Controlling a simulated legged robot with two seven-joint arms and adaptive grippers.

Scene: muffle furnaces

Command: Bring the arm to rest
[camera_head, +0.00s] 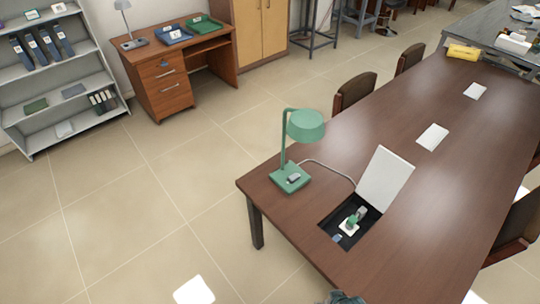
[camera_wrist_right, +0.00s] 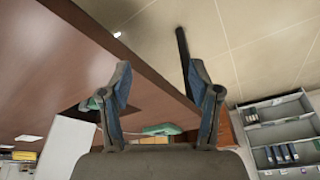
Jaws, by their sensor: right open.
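My right gripper (camera_wrist_right: 158,72) is open and empty in the right wrist view, its two blue-padded fingers spread apart. Past the fingers are the brown table's edge and the tiled floor. In the head view a small dark part, probably of this gripper, shows at the bottom edge near the table's front end; its fingers cannot be made out there. My left gripper is in neither view.
The long brown table (camera_head: 400,180) carries a green lamp (camera_head: 306,126) and an open hatch with a raised white lid (camera_head: 385,178). Chairs (camera_head: 352,93) line its sides. Shelves (camera_head: 60,115) and a desk (camera_head: 165,85) stand back left. Floor at left is clear.

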